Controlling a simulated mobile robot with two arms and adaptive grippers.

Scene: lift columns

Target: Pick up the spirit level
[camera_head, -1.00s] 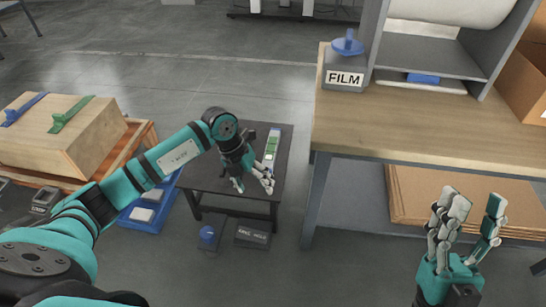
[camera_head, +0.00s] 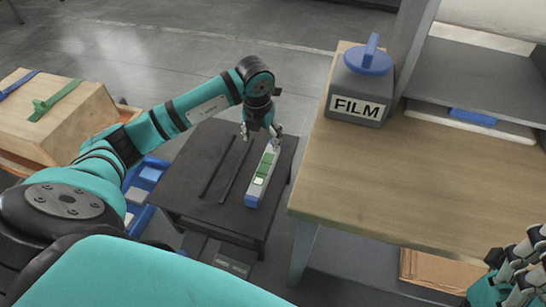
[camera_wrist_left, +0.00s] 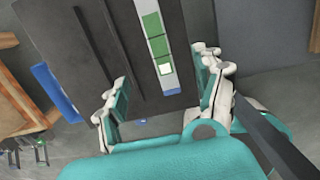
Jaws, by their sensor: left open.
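The spirit level (camera_head: 260,182), a long pale bar with green patches and blue ends, lies on the small dark table (camera_head: 190,190) near its right edge. My left gripper (camera_head: 262,133) is open and empty above the far end of the level. In the left wrist view, the level (camera_wrist_left: 158,48) runs up between the spread fingers of the left gripper (camera_wrist_left: 160,95), a little nearer the right finger, with no visible contact. My right gripper (camera_head: 515,265) is at the bottom right corner, partly cut off, away from the level.
Two dark grooves or strips run along the table top left of the level. A wooden workbench (camera_head: 400,185) with a FILM-labelled weight (camera_head: 357,97) stands close on the right. A wooden crate (camera_head: 60,115) and a blue bin (camera_head: 140,190) are at the left.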

